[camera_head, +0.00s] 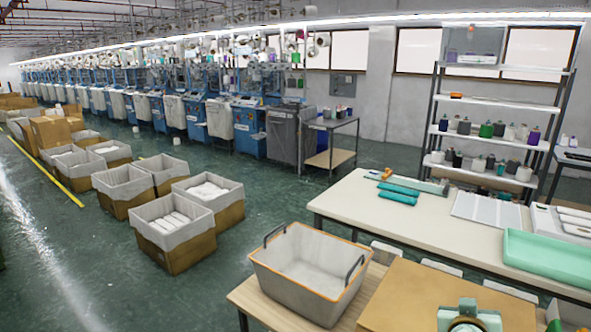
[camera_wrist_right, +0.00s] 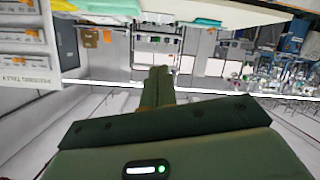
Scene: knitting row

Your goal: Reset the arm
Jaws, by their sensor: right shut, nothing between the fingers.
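My right gripper (camera_wrist_right: 158,80) shows in the right wrist view. Its two dark green fingers are together, with nothing between them. The fingers point away from the camera, over a scene that appears upside down. The gripper touches nothing that I can see. In the head view neither gripper shows. A pale green and white part at the bottom edge there looks like part of my own arm. My left gripper is in neither view.
A grey bin (camera_head: 305,270) with an orange rim stands on a low wooden table. Behind it a long white table (camera_head: 345,198) holds teal rolls (camera_head: 398,194) and a green tray (camera_head: 550,254). A shelf (camera_head: 495,142) stands behind. Cartons (camera_head: 174,250) stand left; green floor between is clear.

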